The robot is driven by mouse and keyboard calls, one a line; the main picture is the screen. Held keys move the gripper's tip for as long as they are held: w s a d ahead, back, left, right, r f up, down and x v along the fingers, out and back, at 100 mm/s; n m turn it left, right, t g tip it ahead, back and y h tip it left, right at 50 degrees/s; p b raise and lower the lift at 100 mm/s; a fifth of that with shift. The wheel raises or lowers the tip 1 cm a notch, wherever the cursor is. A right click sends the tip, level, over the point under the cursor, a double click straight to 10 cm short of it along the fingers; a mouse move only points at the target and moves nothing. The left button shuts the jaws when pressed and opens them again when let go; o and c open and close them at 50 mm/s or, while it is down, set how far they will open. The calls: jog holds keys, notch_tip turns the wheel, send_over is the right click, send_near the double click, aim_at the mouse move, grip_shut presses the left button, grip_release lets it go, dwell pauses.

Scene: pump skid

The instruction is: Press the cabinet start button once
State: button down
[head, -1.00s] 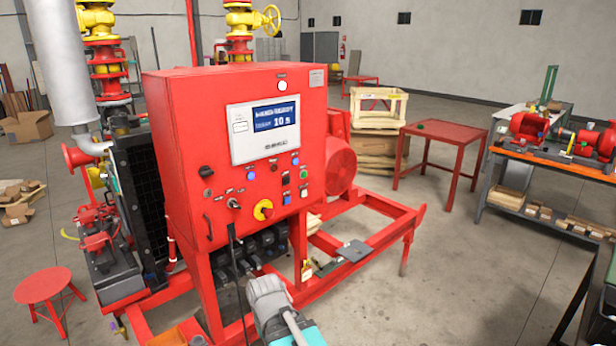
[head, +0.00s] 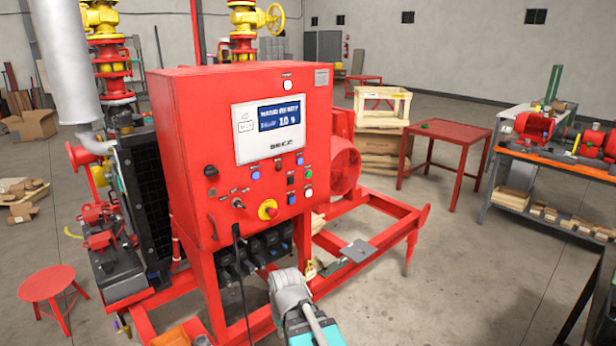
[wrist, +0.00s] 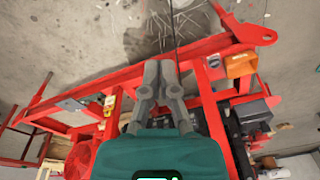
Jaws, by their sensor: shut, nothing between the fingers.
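The red control cabinet (head: 190,130) stands upright in the middle of the head view, with a lit display (head: 278,115) on its front. The labels are too small to read. My gripper (wrist: 161,70) is shut and empty in the wrist view, pointing down over the red skid frame. In the head view my arm is low in front of the cabinet, apart from the buttons.
Red skid rails (head: 375,250) run out to the right of the cabinet, with a grey plate (head: 358,251) on them. A black cable (head: 243,290) hangs from the cabinet front. A red stool (head: 46,285) stands at left. Open floor lies at right, before a red table (head: 445,140).

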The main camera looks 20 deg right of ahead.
jog(key=w+d+r+m+t+y, duration=0.1)
jog(key=w+t, duration=0.1)
jog(key=w, duration=0.4)
jog(key=w+d+r+t, duration=0.1)
jog(key=w+r+t, duration=0.1)
jog(key=w, duration=0.4)
jog(key=m+t+h+p, duration=0.1)
jog(key=m+t+h, duration=0.8)
jog(key=m+t, duration=0.3)
send_near(309, 175)
jog(key=s+d+n, duration=0.1)
jog(key=s+d, duration=0.1)
jog(key=d, duration=0.5)
jog(key=shift+s+d+r+t+h, duration=0.2)
jog(key=shift+d+t+h, duration=0.1)
jog(key=shift+d, duration=0.25)
jog(key=shift+w, duration=0.1)
jog(key=shift+w+a, duration=0.5)
jog(key=shift+w, duration=0.85)
jog(key=shift+w+a, duration=0.5)
jog(key=shift+w, duration=0.85)
jog(key=shift+w+a, duration=0.5)
jog(key=shift+w, duration=0.85)
